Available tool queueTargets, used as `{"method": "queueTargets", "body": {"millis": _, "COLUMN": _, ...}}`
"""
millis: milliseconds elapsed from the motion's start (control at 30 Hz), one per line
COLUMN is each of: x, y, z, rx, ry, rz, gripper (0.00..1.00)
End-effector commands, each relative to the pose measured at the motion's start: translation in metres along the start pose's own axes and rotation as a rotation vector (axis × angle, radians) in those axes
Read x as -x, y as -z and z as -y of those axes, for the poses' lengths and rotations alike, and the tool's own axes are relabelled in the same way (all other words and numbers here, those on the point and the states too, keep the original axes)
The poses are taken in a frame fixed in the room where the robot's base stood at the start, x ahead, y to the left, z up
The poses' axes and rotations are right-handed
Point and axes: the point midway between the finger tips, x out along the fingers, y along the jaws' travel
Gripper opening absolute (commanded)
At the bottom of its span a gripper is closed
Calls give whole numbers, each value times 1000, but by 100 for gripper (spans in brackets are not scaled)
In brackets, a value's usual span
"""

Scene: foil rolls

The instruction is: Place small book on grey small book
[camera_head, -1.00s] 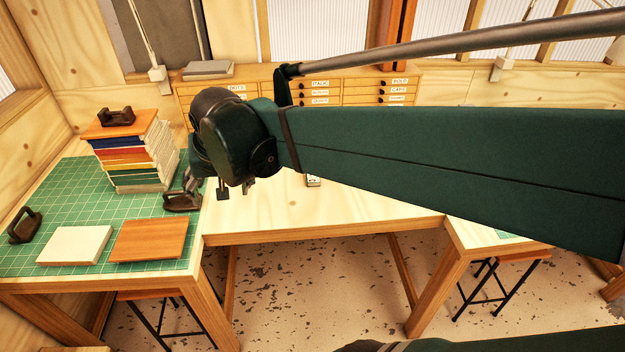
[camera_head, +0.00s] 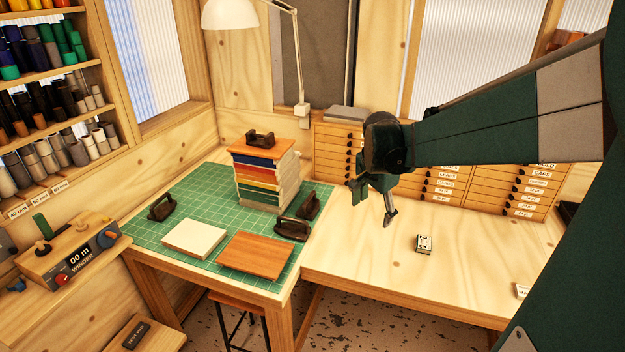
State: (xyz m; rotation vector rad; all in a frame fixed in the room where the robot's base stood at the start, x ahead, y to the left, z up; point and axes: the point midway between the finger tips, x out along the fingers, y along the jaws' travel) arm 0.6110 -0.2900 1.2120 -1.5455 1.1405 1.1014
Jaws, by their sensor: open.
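A small book (camera_head: 424,243) with a pale, dark-marked cover lies flat on the wooden worktable. A flat grey item (camera_head: 346,113), which looks like the grey book, lies on top of the drawer cabinet at the back. My gripper (camera_head: 377,208) hangs open and empty above the worktable, pointing down, to the left of the small book and apart from it.
A green cutting mat (camera_head: 185,247) holds a tall book stack (camera_head: 265,180), a white block (camera_head: 194,239), a brown board (camera_head: 254,255) and several dark-handled tools. A label card (camera_head: 522,290) lies at the right. The worktable around the small book is clear.

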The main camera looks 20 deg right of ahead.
Motion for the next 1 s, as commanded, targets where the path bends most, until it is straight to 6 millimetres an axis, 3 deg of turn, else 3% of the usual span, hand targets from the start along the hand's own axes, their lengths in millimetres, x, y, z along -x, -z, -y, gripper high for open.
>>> {"method": "queueTargets", "body": {"millis": 467, "x": -72, "y": 91, "z": -10, "rx": -362, "ry": -119, "rz": 9, "gripper": 66}}
{"method": "queueTargets", "body": {"millis": 1000, "x": -166, "y": 186, "z": -49, "rx": -770, "ry": -254, "rz": -6, "gripper": 66}}
